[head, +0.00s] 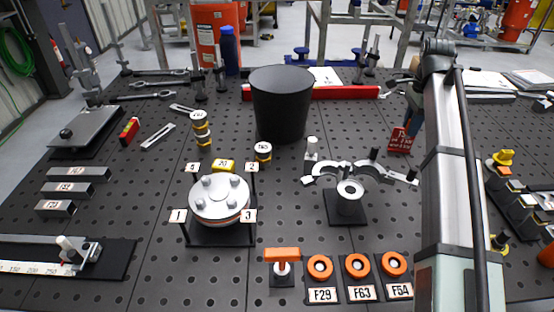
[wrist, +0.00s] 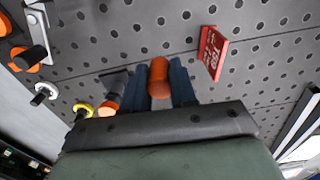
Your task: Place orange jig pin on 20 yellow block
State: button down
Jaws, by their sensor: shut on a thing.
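My gripper (wrist: 161,84) is shut on an orange cylindrical pin (wrist: 160,72), seen between its two dark blue fingers in the wrist view. In the head view my gripper (head: 411,118) is at the right, above the table and partly hidden by my arm; the pin cannot be made out there. A small yellow block (head: 223,165) marked 20 sits on the table at centre left, just behind the round silver fixture (head: 219,199). My gripper is well to the right of this block and apart from it. The block's lower front is hidden by the fixture.
Orange rings (head: 357,265) and an orange-handled piece (head: 282,255) are at the front.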

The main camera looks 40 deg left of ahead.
jog(key=s+a+n, duration=0.3)
jog(key=s+a, duration=0.6)
jog(key=a, duration=0.5)
jog(key=n, duration=0.7)
send_over(223, 163)
jog(key=shift+s+f, duration=0.1)
jog(key=shift+f, duration=3.8)
jog(key=shift+f, duration=0.1)
jog(key=c, duration=0.9)
grip_release()
notch_tip(223, 163, up, 12)
